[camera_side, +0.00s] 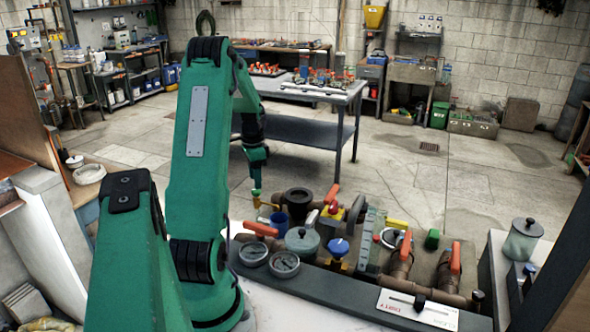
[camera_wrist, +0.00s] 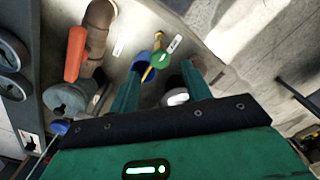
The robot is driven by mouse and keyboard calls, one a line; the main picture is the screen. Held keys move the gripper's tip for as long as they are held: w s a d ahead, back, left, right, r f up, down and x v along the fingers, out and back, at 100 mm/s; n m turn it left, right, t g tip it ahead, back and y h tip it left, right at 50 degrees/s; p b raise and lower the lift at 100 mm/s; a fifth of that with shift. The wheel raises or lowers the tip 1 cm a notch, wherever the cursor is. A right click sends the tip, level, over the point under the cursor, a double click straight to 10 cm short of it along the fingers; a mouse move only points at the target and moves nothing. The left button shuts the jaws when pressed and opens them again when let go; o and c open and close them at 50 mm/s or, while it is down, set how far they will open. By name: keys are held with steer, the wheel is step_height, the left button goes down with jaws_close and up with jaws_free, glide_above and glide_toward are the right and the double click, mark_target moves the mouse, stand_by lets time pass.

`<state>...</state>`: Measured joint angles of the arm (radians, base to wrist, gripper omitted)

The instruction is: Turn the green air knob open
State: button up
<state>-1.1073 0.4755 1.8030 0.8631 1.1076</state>
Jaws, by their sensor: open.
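In the wrist view a round green knob (camera_wrist: 160,58) with a white tag (camera_wrist: 174,43) shows beyond my fingertips, between the lines of the two fingers. A yellow part and a blue part lie close against its left side. My gripper (camera_wrist: 162,70) is open, with its two green fingers apart and nothing visible held between them. In the side view my gripper (camera_side: 256,188) points down at the left end of the pipework. I cannot separate the knob from the green fingertips there, and I cannot tell whether the fingers touch it.
A blue cup (camera_side: 279,222) stands close right of my gripper. In the wrist view, an orange handle (camera_wrist: 75,53) on brown pipe stands left of the fingers.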

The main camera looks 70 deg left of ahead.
mark_target(256, 193)
steer(key=shift+f, duration=1.95)
steer(key=c, duration=1)
